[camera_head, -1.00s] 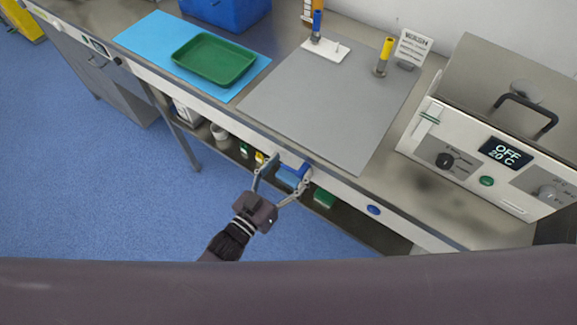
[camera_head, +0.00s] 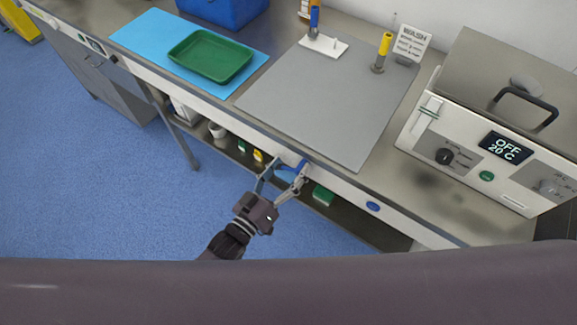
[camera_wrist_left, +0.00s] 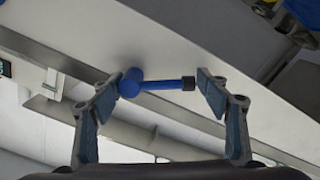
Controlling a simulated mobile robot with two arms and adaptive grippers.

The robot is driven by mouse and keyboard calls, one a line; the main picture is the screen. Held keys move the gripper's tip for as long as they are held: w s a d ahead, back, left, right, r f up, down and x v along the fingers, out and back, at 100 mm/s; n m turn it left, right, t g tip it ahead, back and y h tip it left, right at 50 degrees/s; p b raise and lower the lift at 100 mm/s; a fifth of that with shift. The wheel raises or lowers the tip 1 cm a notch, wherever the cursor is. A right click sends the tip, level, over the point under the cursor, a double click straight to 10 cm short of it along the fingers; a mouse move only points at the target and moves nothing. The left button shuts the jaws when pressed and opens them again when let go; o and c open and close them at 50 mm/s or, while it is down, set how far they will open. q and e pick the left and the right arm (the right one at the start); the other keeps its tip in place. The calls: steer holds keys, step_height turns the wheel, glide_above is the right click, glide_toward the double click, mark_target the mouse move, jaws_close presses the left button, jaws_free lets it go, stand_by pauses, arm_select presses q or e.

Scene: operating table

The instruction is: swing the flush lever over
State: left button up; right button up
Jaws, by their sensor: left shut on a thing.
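The flush lever is a blue handle with a round hub and a black end. In the head view the lever (camera_head: 300,166) sits at the front panel of the counter, partly hidden by my fingers. In the left wrist view the lever (camera_wrist_left: 162,84) lies across between the two fingers, hub toward the left finger and black end at the right finger. My left gripper (camera_head: 283,175) is shut on it, and the fingers also show in the left wrist view (camera_wrist_left: 157,84). The right gripper is not in view.
A blue round button (camera_head: 373,206) is on the front panel to the right. A green tray (camera_head: 211,54) on a blue mat (camera_head: 140,36) and a control unit (camera_head: 472,160) stand on the counter. A shelf below holds a green box (camera_head: 323,195) and bottles.

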arm_select(q)
steer(key=n, duration=0.2)
steer(key=f+n+b, duration=0.1)
steer(key=n, duration=0.1)
steer(key=shift+f, duration=0.2)
steer(key=n+b, duration=0.1)
steer(key=n, duration=0.1)
steer(key=s+d+n, duration=0.1)
steer(key=n, duration=0.1)
steer(key=f+n+b, duration=0.1)
steer(key=shift+s+d+f+n+b, duration=0.1)
steer(key=shift+s+d+n+b, duration=0.05)
steer(key=shift+d+n+b, duration=0.2)
steer(key=shift+s+d+f+n+b, duration=0.1)
steer(key=shift+s+d+n+b, duration=0.1)
steer(key=shift+n, duration=0.4)
steer(key=shift+s+d+n+b, duration=0.1)
steer(key=shift+n+b, duration=0.1)
steer(key=shift+n, duration=0.35)
steer(key=shift+c, duration=0.2)
steer(key=o, duration=1.3)
steer(key=shift+o, duration=1.4)
steer(key=shift+w, duration=0.1)
steer(key=shift+r, duration=0.2)
